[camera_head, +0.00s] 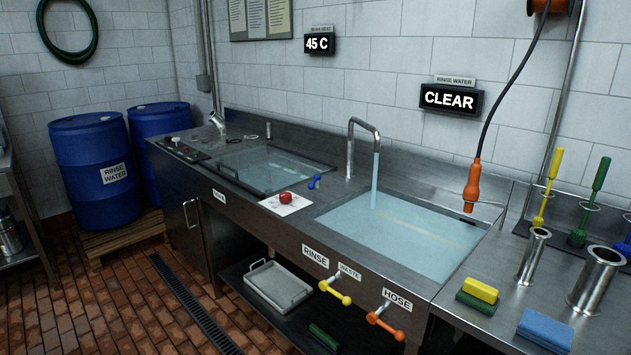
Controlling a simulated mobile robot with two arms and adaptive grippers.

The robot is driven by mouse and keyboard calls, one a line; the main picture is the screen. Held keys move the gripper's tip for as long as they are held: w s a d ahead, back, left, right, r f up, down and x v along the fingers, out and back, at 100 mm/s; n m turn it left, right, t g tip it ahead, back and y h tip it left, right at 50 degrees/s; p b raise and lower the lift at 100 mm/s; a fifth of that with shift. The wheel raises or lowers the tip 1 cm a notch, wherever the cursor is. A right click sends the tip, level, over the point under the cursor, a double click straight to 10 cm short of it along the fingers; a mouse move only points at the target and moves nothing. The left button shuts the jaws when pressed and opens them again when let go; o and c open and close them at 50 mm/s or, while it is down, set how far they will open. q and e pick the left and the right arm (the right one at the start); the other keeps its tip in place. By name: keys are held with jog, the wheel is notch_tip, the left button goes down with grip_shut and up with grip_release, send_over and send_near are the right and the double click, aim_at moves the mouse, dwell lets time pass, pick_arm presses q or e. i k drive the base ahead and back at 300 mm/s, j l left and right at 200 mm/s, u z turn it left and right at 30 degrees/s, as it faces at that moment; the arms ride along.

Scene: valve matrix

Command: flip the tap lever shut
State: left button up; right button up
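A steel gooseneck tap (364,127) stands at the back of the rinse basin (337,215), and a stream of water (375,182) runs from its spout into the basin. A yellow lever (335,292) is on the front panel below the RINSE and WASTE labels, and an orange lever (386,323) is below the HOSE label. I cannot tell from the picture which lever works the tap. Neither of my grippers is in view.
A red knob (286,197) sits on a white card beside the basin. An orange hose nozzle (472,186) hangs over the right end. Brushes, steel cylinders and sponges (480,290) occupy the right counter. Blue drums (97,170) stand at left; the tiled floor in front is clear.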

aim_at(310, 187)
jog(key=i+j, duration=0.1)
jog(key=j, duration=0.3)
jog(key=i+j, duration=0.15)
jog(key=j, duration=0.25)
jog(key=i+j+z, duration=0.1)
jog(key=j, duration=0.3)
jog(key=i+j+z, duration=0.1)
jog(key=i+j, duration=0.4)
jog(key=i, duration=0.25)
jog(key=i+j+z, duration=0.15)
jog(key=i+j, duration=0.35)
jog(key=i, duration=0.55)
